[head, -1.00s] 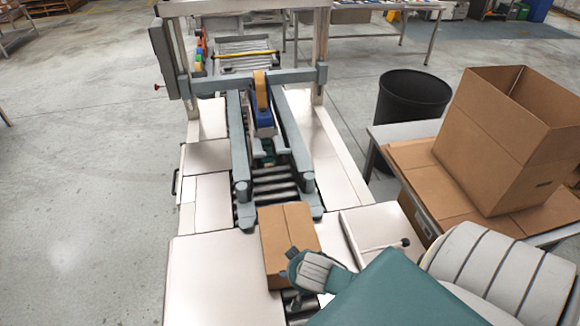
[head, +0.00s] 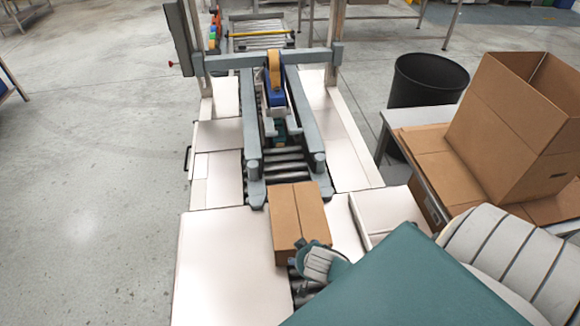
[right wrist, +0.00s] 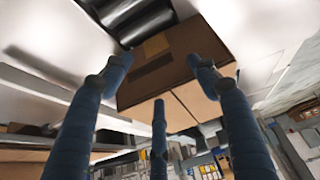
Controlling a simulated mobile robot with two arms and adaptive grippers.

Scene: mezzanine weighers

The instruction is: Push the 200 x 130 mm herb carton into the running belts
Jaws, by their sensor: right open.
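The brown herb carton (head: 298,215) lies on the roller infeed, its far end close to the near ends of the two grey side belts (head: 254,125) of the machine. A tape seam runs along its top. My right gripper (head: 318,264) is at the carton's near end, by its right corner, and partly covers it. In the right wrist view, the open fingers (right wrist: 160,76) are spread in front of the carton (right wrist: 172,65), which shows between and beyond the fingertips. Whether they touch it is unclear. My left gripper is out of view.
Pale side plates (head: 228,265) flank the rollers. A blue and orange unit (head: 274,85) hangs from the crossbar (head: 220,63) between the belts. A black bin (head: 430,80) and a large open box (head: 510,110) on a side table stand at right. Floor at left is clear.

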